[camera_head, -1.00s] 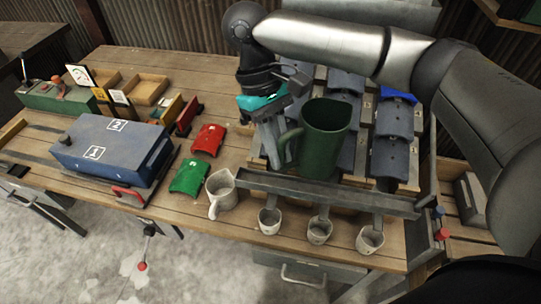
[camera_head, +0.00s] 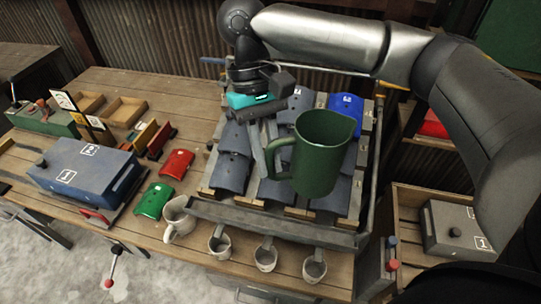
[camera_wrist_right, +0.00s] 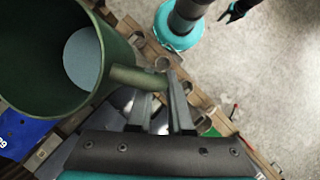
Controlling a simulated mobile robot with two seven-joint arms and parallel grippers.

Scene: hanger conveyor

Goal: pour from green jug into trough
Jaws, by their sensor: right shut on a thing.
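The green jug (camera_head: 327,158) is held up over the dark curved tiles, near upright, behind the right part of the grey trough (camera_head: 270,222) and apart from it. My right gripper (camera_head: 270,158) is shut on its handle. In the right wrist view the jug (camera_wrist_right: 40,85) shows its open mouth with a pale round surface inside; I cannot tell whether that is liquid or its bottom. The trough runs along the bench front below the tiles. A dark claw-like shape (camera_wrist_right: 236,11) at that view's top edge may be my left gripper; its state is unclear.
Several mugs, one a cup (camera_head: 265,256), stand just in front of the trough. A white pitcher (camera_head: 178,218) is at its left end. Red (camera_head: 177,163) and green (camera_head: 153,200) tiles and a blue box (camera_head: 85,170) lie left. A crate (camera_head: 405,207) stands right.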

